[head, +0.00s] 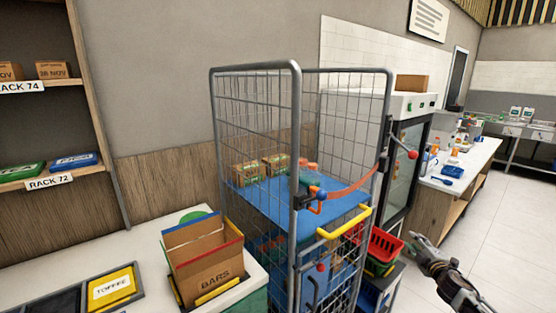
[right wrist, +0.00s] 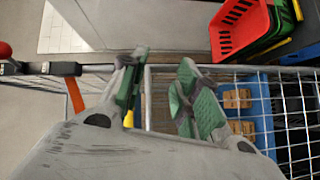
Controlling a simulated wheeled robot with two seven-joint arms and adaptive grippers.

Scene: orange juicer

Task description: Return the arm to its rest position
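My right gripper (head: 420,243) is at the lower right of the head view, over the pale floor, to the right of the roll cage. In the right wrist view its two green-padded fingers (right wrist: 160,88) stand apart with nothing held between them. The cage's mesh and a grey bar show behind the fingers there, but I cannot tell the distance. My left gripper is not in the head view.
The wire roll cage (head: 298,110) has an orange strap (head: 350,190) and a yellow handle (head: 344,222). Red basket (head: 386,246) stands beside it. A BARS carton (head: 205,262) is on the left counter. Floor at right (head: 510,225) is clear.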

